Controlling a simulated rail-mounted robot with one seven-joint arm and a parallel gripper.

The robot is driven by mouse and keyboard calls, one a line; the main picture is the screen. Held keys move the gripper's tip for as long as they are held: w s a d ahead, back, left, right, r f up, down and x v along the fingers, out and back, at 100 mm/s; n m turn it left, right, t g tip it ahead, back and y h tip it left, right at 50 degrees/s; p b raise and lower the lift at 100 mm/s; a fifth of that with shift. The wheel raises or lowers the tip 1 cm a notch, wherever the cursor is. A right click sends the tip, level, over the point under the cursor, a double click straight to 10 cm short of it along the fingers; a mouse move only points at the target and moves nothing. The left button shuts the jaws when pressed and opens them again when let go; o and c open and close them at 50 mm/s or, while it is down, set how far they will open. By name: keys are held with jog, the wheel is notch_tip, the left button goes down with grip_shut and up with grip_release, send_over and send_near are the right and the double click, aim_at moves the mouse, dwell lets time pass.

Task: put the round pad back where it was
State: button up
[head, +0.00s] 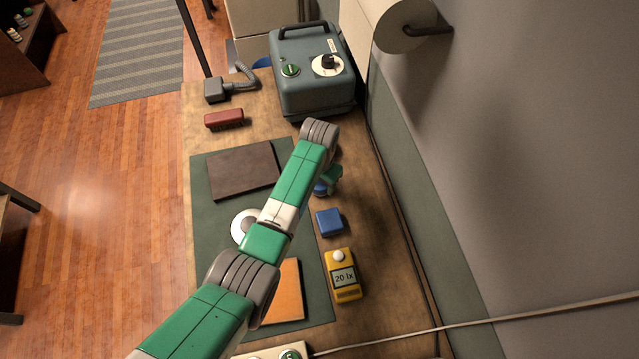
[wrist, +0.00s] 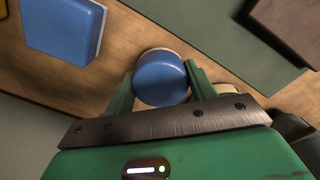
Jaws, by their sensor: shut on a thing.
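The round pad (wrist: 160,78) is blue on its face with a pale rim. In the wrist view it sits between the two green fingers of my gripper (wrist: 159,80), which is shut on it. In the head view a bit of the blue pad (head: 320,189) shows beside my green gripper (head: 327,183), right of the forearm and over the right part of the table. A cream round thing (wrist: 231,91) is partly hidden behind the right finger in the wrist view. I cannot tell whether the pad touches the table.
A blue square block (head: 329,222) and a yellow light meter (head: 342,276) lie nearby. A dark brown board (head: 243,170), a white disc (head: 241,222) and an orange board (head: 285,292) lie on the green mat (head: 205,220). A grey-blue machine (head: 313,85) stands at the back; the wall is right.

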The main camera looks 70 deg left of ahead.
jog(key=shift+f, duration=0.4)
jog(key=shift+f, duration=0.25)
jog(key=o, duration=1)
jog(key=shift+c, duration=0.2)
notch_tip(320, 180, up, 12)
jog(key=p, duration=0.3)
jog(key=shift+r, duration=0.25)
